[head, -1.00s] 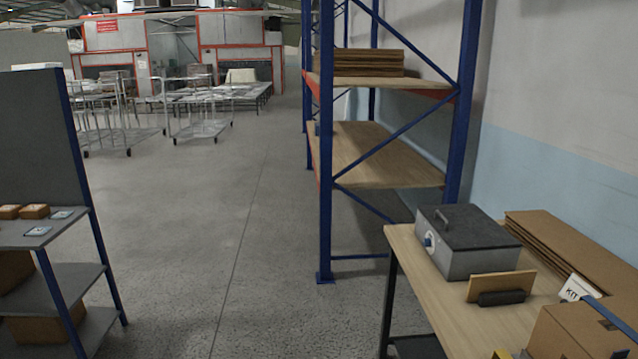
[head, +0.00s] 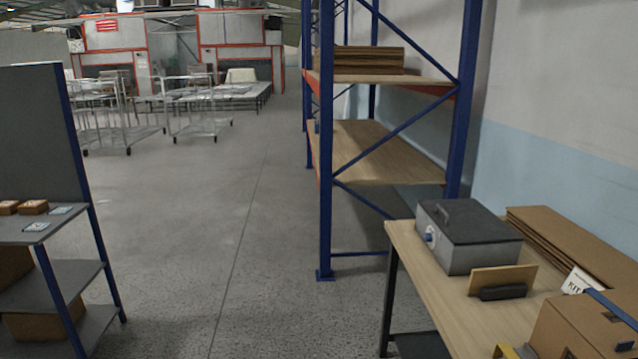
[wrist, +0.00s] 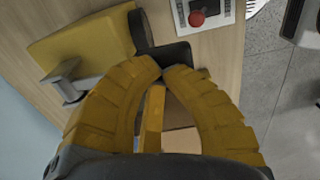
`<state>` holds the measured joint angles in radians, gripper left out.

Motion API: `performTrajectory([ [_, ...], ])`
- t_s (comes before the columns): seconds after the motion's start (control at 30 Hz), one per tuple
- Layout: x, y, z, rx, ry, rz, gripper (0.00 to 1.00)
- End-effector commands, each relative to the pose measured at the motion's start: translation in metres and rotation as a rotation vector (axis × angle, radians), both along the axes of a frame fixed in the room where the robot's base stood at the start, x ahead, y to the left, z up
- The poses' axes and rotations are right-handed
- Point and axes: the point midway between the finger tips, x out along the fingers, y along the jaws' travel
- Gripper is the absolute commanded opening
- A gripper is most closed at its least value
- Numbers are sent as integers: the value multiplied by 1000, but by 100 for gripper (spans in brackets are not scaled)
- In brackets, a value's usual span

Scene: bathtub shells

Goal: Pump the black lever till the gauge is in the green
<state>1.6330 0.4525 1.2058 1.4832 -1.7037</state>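My gripper (wrist: 166,70) shows in the wrist view with two ridged yellow fingers curved inward, their tips close together. A short black bar (wrist: 172,53), which looks like the lever, lies just beyond the fingertips; I cannot tell whether they touch it. A black round part (wrist: 141,30) seen edge-on stands beside it; I cannot tell if this is the gauge. No dial face or green zone is visible. A yellow block (wrist: 85,45) with a grey bracket (wrist: 66,82) is at the upper left. In the head view, only a bit of yellow shows at the bottom edge.
The wooden bench (head: 430,275) carries a grey case (head: 468,237), flat cardboard (head: 575,245), a cardboard box (head: 575,335) and a KIT card (head: 578,281). A red knob (wrist: 197,19) sits on a white plate in the wrist view. Blue racking (head: 326,150) stands behind; the floor at left-centre is open.

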Motion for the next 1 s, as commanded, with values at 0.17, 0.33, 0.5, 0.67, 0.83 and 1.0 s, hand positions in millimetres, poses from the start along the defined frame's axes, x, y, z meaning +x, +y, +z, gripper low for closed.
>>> performTrajectory([
  [0.17,0,0,-8,0,0,0,0],
  [0.33,0,0,-14,0,0,0,0],
  [0.5,0,0,-20,1,0,0,0],
  [0.67,0,0,-26,1,0,0,0],
  [0.83,0,0,-23,1,0,0,0],
  [1.0,0,0,-15,1,0,0,0],
])
